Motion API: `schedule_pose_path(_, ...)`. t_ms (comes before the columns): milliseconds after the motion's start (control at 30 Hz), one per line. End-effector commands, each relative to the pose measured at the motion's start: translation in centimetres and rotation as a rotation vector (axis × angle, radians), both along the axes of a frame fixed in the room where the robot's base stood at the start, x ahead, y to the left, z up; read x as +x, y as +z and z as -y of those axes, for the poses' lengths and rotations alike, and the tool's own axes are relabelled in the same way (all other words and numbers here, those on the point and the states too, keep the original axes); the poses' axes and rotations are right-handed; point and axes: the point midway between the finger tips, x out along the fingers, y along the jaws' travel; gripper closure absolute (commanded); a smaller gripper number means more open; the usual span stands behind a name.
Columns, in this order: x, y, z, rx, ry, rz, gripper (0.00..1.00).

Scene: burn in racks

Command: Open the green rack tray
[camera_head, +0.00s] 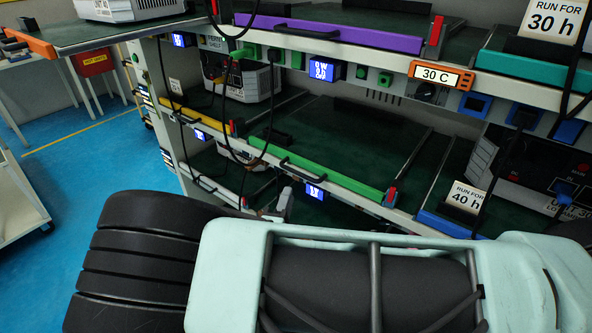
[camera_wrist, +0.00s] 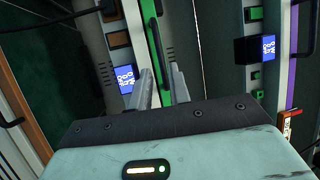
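The green rack tray (camera_head: 322,167) is on the middle shelf, with a long green front edge and a dark handle (camera_head: 300,166). It appears pushed in. In the turned wrist view, its green front (camera_wrist: 152,12) runs top to bottom at the centre, with the dark handle (camera_wrist: 159,45) along it. My gripper (camera_wrist: 161,69) is open by a narrow gap, with its fingers on either side of the handle's line. Whether they touch it I cannot tell. In the head view, my gripper (camera_head: 278,204) shows small below the green tray, mostly hidden by my arm.
A purple tray (camera_head: 328,34) is above, a yellow tray (camera_head: 195,112) to the left, and a blue tray (camera_head: 450,225) to the right. Black and green cables hang in front of the shelves. An orange tray (camera_head: 30,44) sticks out at the upper left. The blue floor (camera_head: 85,175) at left is clear.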

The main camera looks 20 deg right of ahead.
Motion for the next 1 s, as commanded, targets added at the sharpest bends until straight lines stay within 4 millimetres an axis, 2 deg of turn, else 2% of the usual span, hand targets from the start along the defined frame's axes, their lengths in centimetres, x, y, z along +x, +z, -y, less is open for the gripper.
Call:
schedule_pose_path(200, 3.8, 0.9, 2.6, 0.001, -0.004, 0.0, 0.81)
schedule_pose_path(400, 6.3, 1.5, 4.2, 0.001, -0.003, 0.0, 0.81)
schedule_pose_path(600, 7.3, 1.6, 4.9, 0.002, -0.001, -0.001, 0.81)
schedule_pose_path(867, 7.4, 1.6, 4.9, 0.001, -0.001, 0.0, 0.81)
schedule_pose_path(900, 7.4, 1.6, 4.9, 0.001, -0.001, 0.0, 0.84)
schedule_pose_path(967, 7.4, 1.6, 4.9, 0.001, -0.001, 0.0, 1.0)
schedule_pose_path(1000, 7.4, 1.6, 4.9, 0.001, -0.001, 0.0, 1.0)
